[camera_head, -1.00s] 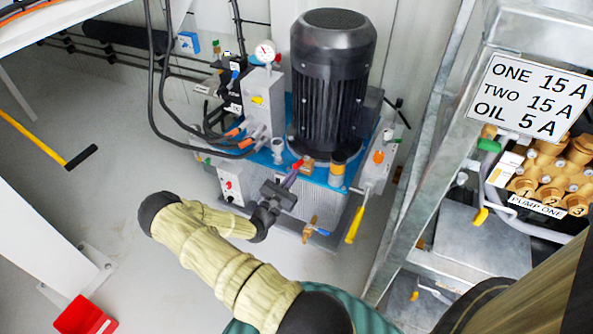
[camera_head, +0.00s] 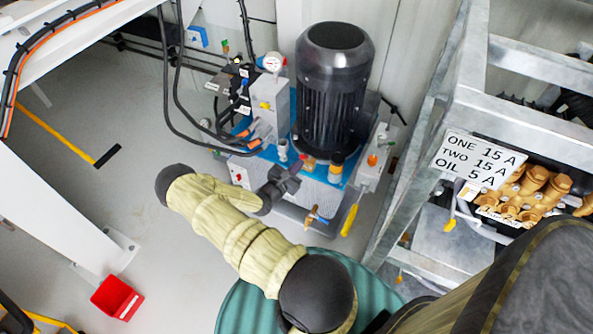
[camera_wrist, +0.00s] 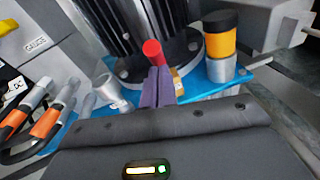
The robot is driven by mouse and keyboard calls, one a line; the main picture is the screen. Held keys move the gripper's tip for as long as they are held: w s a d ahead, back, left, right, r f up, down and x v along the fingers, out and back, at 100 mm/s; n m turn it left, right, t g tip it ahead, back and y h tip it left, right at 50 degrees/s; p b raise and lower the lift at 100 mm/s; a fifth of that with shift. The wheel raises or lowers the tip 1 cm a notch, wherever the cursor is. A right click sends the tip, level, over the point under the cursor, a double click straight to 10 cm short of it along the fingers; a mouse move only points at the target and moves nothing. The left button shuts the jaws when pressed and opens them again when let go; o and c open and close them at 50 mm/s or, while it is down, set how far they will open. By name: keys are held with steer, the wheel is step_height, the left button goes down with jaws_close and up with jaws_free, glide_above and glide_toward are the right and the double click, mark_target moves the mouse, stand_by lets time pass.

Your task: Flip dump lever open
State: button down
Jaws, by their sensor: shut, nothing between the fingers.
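A short red handle (camera_wrist: 153,52), which may be the dump lever, stands on the blue top plate (camera_wrist: 198,95) of the pump unit, at the foot of the black motor (camera_head: 334,85). My gripper (camera_wrist: 157,86) is shut and empty, its purple fingers together. Its tips are right by the red handle in the wrist view; I cannot tell whether they touch it. In the head view my gripper (camera_head: 296,168) reaches the unit's front edge and hides part of the handle. A brass fitting (camera_wrist: 176,82) shows just behind the fingers.
Orange-ended hoses (camera_wrist: 38,125) and a grey block (camera_head: 268,95) stand left of the handle. A yellow-and-black cap (camera_wrist: 221,38) stands right. A yellow lever (camera_head: 349,220) hangs at the unit's right corner. A metal frame (camera_head: 425,150) stands farther right. Floor at left is mostly clear.

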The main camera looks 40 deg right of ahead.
steer(key=r+y+p, duration=0.1)
steer(key=p, duration=0.3)
steer(key=d+r+y+p, duration=0.1)
steer(key=y+p, duration=0.1)
steer(key=p, duration=0.2)
steer(key=d+r+g+y+p, duration=0.1)
steer(key=r+p, duration=0.1)
steer(key=p, duration=0.3)
steer(key=shift+w+d, duration=0.15)
steer(key=shift+w, duration=0.25)
steer(key=y+p, duration=0.1)
steer(key=p, duration=0.1)
steer(key=d+y+p, duration=0.1)
steer(key=p, duration=0.1)
steer(key=shift+w+d+r+n+g, duration=0.15)
steer(key=shift+w+r+n+g, duration=0.15)
steer(key=shift+r+g, duration=0.1)
steer(key=shift+w+d+g+y+p, duration=0.25)
steer(key=shift+d+y+p, duration=0.35)
steer(key=shift+y+p, duration=0.5)
